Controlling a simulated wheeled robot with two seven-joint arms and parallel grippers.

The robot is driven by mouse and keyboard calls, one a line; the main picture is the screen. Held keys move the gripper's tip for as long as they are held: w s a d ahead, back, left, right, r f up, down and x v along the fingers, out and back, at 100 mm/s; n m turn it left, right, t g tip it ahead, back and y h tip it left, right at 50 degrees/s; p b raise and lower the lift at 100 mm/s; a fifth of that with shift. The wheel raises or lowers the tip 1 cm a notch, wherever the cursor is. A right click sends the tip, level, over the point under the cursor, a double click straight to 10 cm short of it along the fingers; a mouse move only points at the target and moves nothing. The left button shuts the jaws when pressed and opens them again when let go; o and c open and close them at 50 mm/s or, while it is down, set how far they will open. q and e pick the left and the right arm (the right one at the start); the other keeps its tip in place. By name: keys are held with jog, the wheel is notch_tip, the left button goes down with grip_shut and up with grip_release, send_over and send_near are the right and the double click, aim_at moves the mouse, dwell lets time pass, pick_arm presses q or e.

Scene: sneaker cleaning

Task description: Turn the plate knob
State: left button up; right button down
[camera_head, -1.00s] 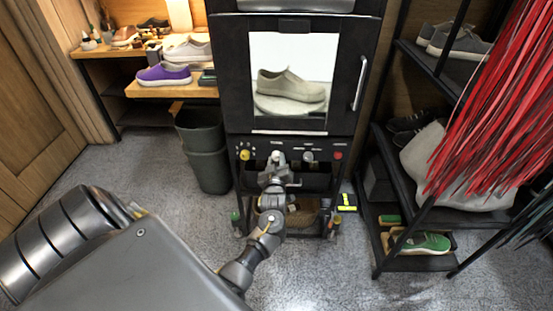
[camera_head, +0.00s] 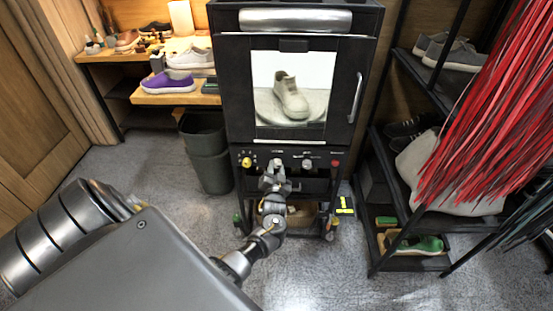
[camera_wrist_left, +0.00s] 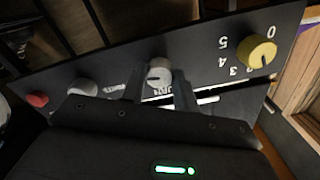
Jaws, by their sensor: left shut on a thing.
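The plate knob (camera_wrist_left: 159,72), a small pale grey knob, sits on the black control panel (camera_head: 232,155) below the window. My left gripper (camera_head: 276,166) is at the panel front, shut on this knob; its fingers also show in the left wrist view (camera_wrist_left: 162,88). In the head view the gripper hides part of the knob. Behind the glass, a beige shoe (camera_head: 291,98) rests on a round pale plate (camera_head: 268,108), its toe pointing towards the front and slightly right. My right gripper is not in view.
A yellow numbered knob (camera_wrist_left: 256,52) is on one side of the plate knob. Another grey knob (camera_head: 307,164) and a red button (camera_head: 335,164) are on the other. A dark bin (camera_head: 207,155) stands left of the cabinet; a shoe rack (camera_head: 398,190) stands right.

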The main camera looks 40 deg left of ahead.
pick_arm(q)
jog(key=m+p, duration=0.1)
jog(key=m, duration=0.2)
jog(key=shift+m, duration=0.4)
jog(key=shift+m+p, duration=0.3)
jog(key=shift+p, duration=0.05)
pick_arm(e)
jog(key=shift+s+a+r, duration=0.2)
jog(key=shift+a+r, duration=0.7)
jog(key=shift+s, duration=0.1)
pick_arm(q)
jog(key=o, duration=1)
jog(key=shift+v, duration=5.4)
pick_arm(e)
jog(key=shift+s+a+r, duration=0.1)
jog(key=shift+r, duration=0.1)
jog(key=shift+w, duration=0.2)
